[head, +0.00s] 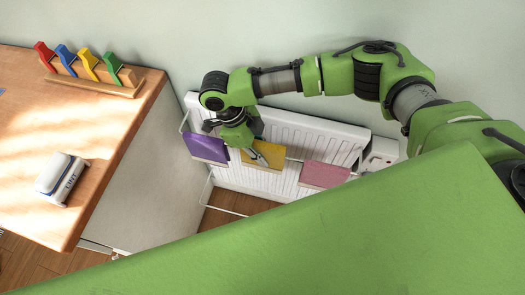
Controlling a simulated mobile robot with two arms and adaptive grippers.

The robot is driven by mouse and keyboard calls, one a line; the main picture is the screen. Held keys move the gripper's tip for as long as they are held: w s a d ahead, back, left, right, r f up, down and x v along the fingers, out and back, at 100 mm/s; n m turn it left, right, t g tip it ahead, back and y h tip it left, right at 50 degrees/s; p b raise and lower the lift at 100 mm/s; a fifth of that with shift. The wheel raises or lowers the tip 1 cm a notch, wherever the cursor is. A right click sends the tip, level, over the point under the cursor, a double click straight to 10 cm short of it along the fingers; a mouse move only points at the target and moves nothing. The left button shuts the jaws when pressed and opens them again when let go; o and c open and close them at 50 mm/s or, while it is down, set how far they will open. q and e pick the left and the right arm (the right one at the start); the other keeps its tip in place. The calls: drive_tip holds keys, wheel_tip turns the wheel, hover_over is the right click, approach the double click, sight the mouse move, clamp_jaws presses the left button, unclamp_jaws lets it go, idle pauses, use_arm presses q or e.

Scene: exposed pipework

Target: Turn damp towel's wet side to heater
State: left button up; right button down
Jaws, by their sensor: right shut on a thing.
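Three small towels hang in a row on a rail in front of the white radiator (285,125): a purple towel (206,147), a yellow towel (265,154) and a pink towel (325,174). My right gripper (256,154) reaches down from above and is shut on the yellow towel, partly covering it. The purple towel is close to its left; the pink one hangs apart to the right. I cannot tell from this view which towel is damp or which side is wet. My left gripper is not in view.
A wooden counter (95,130) fills the left. It bears a rack (92,84) with red, blue, yellow and green clips and a white-grey packet (62,179). A white fixture (380,155) is at the radiator's right end. My green body hides the lower right.

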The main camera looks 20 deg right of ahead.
drive_tip(key=shift+f+b, duration=0.9)
drive_tip(key=shift+f, duration=0.95)
drive_tip(key=c, duration=1.8)
unclamp_jaws()
drive_tip(key=shift+c, duration=0.2)
drive_tip(key=v, duration=1.2)
